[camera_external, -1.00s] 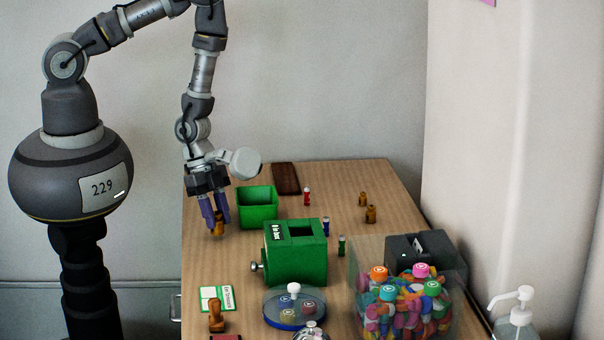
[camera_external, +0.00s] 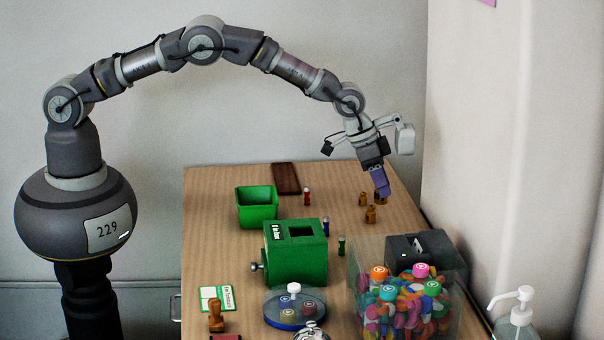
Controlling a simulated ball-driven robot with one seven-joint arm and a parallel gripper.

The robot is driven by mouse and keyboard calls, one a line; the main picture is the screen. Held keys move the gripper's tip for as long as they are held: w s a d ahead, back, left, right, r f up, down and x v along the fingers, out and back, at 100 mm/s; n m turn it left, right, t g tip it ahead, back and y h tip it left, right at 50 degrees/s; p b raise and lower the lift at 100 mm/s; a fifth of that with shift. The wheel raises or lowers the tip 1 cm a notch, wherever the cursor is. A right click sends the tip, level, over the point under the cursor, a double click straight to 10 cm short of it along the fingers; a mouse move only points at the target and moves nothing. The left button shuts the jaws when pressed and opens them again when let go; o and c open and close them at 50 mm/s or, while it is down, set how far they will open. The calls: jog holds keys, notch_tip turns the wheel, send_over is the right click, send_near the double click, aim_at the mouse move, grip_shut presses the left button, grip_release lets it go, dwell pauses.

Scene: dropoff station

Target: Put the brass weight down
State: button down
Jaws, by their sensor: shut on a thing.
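My gripper (camera_external: 383,194) is at the back right of the wooden table, pointing down. Its purple fingers are shut on a small brass weight (camera_external: 379,199), of which only a little shows at the fingertips. Two other brass weights stand just left of it, one a bit farther back (camera_external: 363,200) and one nearer the camera (camera_external: 370,215). I cannot tell whether the held weight touches the table.
A green open bin (camera_external: 257,222) and a green box with a top opening (camera_external: 308,265) stand left of centre. Small red (camera_external: 307,197), blue (camera_external: 326,227) and green (camera_external: 341,246) vials stand between. A clear tub of colourful pieces (camera_external: 452,315) and a dark device (camera_external: 425,250) are front right.

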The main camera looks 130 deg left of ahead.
notch_tip(320, 180, down, 10)
jog(key=b, duration=0.3)
jog(key=shift+a+b, duration=0.1)
jog(key=shift+b, duration=0.3)
jog(key=shift+r, duration=0.15)
jog(key=c, duration=0.8)
grip_release()
jog(key=p+v, duration=0.4)
jog(key=v, duration=0.8)
jog(key=shift+w+r, duration=0.1)
